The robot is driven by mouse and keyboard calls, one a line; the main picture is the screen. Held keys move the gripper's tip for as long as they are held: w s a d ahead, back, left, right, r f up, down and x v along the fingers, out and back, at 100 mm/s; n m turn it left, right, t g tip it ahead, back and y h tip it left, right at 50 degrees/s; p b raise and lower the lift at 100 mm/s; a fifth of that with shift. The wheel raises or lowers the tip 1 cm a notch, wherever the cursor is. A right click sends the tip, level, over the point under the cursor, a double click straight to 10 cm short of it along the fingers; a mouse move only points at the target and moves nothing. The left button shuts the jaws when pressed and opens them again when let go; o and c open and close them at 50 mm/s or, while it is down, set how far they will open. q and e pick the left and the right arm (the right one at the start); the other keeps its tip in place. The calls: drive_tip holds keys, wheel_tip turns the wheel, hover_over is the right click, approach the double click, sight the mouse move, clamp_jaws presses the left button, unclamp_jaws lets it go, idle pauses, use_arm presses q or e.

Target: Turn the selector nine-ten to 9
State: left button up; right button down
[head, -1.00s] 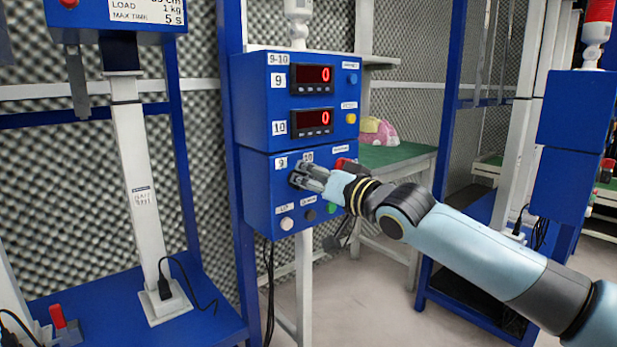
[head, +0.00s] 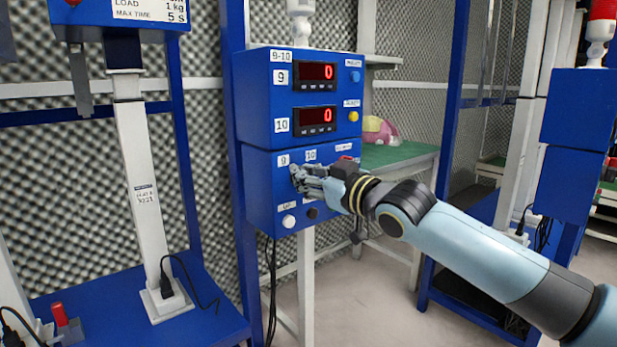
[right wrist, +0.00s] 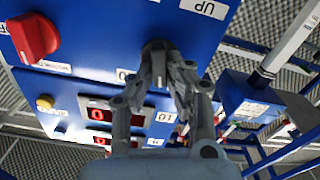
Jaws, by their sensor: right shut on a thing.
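The selector nine-ten sits on the lower blue control box (head: 258,200), below its labels 9 (head: 284,160) and 10 (head: 310,155). My right gripper (head: 298,178) is at the selector and hides it in the head view. In the right wrist view the selector is a dark knob (right wrist: 156,46) on the blue panel. My right gripper's fingers (right wrist: 165,75) are shut on it, one on each side. Which label the knob points to cannot be told. My left gripper is not in view.
A red rotary switch (right wrist: 33,37) sits on the same panel. A white button (head: 289,221) and a dark button (head: 313,213) are below the selector. The upper box carries two displays reading 0 (head: 316,76).

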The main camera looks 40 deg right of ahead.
drive_tip(key=shift+a+f+n+b, duration=0.1)
drive_tip(key=shift+n+b, duration=0.05)
drive_tip(key=shift+n, duration=0.5)
drive_tip(key=shift+f+n+b, duration=0.1)
drive_tip(key=shift+n+b, duration=0.05)
drive_tip(key=shift+n, duration=0.5)
drive_tip(key=c, duration=1.4)
unclamp_jaws()
drive_tip(key=shift+c, duration=0.2)
drive_tip(key=shift+o, duration=0.6)
drive_tip(key=shift+r, duration=0.1)
drive_tip(key=s, duration=1.2)
drive_tip(key=shift+d, duration=0.4)
